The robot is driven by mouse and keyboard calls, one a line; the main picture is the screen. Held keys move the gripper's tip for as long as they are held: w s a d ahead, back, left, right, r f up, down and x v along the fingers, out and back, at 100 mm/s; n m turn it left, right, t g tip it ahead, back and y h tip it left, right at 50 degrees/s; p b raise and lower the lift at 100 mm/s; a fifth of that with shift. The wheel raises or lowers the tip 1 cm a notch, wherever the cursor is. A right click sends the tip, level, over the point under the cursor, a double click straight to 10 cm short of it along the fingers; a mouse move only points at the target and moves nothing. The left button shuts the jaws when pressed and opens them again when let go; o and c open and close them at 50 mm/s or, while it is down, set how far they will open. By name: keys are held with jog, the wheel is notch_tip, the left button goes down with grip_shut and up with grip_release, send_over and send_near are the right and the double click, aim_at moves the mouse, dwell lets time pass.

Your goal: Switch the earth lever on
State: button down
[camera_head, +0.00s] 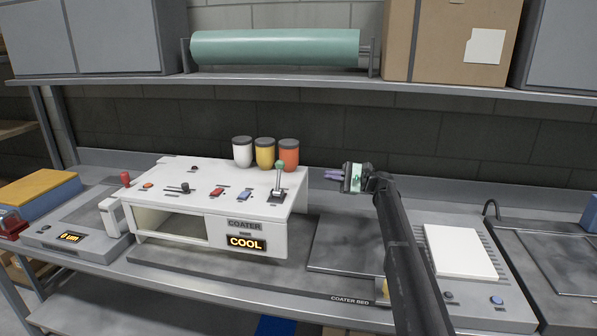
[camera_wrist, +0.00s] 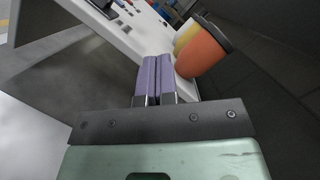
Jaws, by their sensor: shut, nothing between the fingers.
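The white coater box (camera_head: 225,190) stands on the bench with its display reading COOL. An upright lever with a green knob (camera_head: 281,164) rises from a dark plate at the right end of its top. A short dark lever (camera_head: 181,188) lies low on the left part of the top. No readable label tells which is the earth lever. My gripper (camera_head: 327,174) is shut and empty, to the right of the green-knobbed lever and apart from it. In the wrist view its purple fingers (camera_wrist: 154,78) are together, pointing toward the coater's white top (camera_wrist: 125,35).
White, yellow and orange jars (camera_head: 289,153) stand behind the lever; the orange jar (camera_wrist: 203,52) shows close beside my fingers in the wrist view. A shelf (camera_head: 290,84) runs overhead. A grey device with a white plate (camera_head: 460,251) is at right.

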jog(key=r+p, duration=0.2)
send_over(293, 189)
jog(key=w+d, duration=0.3)
jog(key=shift+s+a+r+p, duration=0.95)
jog(key=shift+s+a+r, duration=0.05)
jog(key=shift+s+a, duration=0.4)
jog(key=shift+a, duration=0.15)
jog(key=shift+s+r+p, duration=0.25)
jog(key=shift+r+p, duration=0.05)
jog(key=shift+p, duration=0.05)
